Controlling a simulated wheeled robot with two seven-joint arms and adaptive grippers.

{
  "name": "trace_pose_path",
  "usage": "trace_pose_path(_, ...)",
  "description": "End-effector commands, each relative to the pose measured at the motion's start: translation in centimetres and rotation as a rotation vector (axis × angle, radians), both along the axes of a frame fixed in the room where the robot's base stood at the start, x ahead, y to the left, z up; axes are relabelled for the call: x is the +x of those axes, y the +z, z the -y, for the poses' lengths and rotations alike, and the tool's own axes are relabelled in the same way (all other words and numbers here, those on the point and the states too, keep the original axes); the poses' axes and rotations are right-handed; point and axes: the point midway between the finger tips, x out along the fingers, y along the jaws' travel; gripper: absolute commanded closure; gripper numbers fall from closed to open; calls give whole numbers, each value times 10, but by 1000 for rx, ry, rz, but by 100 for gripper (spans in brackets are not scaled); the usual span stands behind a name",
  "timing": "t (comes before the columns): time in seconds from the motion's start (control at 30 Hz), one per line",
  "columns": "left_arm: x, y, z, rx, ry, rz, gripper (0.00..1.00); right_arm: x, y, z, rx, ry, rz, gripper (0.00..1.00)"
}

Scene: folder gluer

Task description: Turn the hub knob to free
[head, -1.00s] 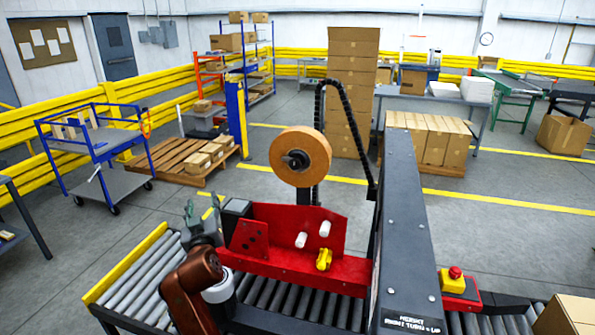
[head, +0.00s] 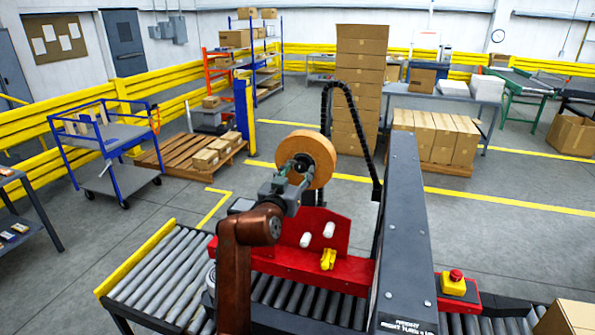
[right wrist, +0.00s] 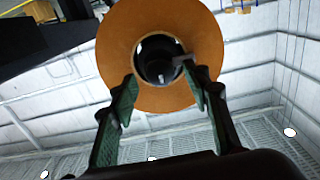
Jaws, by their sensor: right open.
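The orange-brown tape roll (head: 321,158) stands upright above the red machine frame, and its face also fills the top of the right wrist view (right wrist: 117,52). The dark hub with its knob (right wrist: 159,66) sits in the roll's centre; a grey lever-like part sticks out toward the right. In the head view my gripper mostly covers the hub. My right gripper (head: 296,172) is in front of the roll's hub. In the right wrist view its green-padded fingers (right wrist: 161,88) are spread either side of the hub, with nothing held. I cannot tell whether they touch it. My left gripper is out of view.
The red frame (head: 345,268) below carries white rollers and a yellow knob (head: 328,260). A tall grey column (head: 402,230) stands to the right, with a black cable chain (head: 352,103) behind. A roller conveyor (head: 160,275) runs underneath. A red button on a yellow box (head: 455,281) is at right.

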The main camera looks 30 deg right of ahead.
Motion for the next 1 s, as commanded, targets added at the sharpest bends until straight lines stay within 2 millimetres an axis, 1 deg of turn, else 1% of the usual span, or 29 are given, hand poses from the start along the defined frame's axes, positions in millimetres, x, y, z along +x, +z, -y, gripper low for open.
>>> trace_pose_path(0.1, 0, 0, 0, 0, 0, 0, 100, 3, 0, 4, 1, 1, 0, 56)
trace_pose_path(0.33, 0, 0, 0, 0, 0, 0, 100, 4, 0, 4, 1, 1, 1, 56)
trace_pose_path(0.93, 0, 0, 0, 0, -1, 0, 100, 4, 0, 4, 1, 1, 1, 97)
trace_pose_path(0.97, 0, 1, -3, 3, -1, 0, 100, 4, 0, 0, 1, 2, -1, 98)
trace_pose_path(1.0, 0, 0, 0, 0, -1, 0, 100, 4, 0, 2, 0, 1, 0, 98)
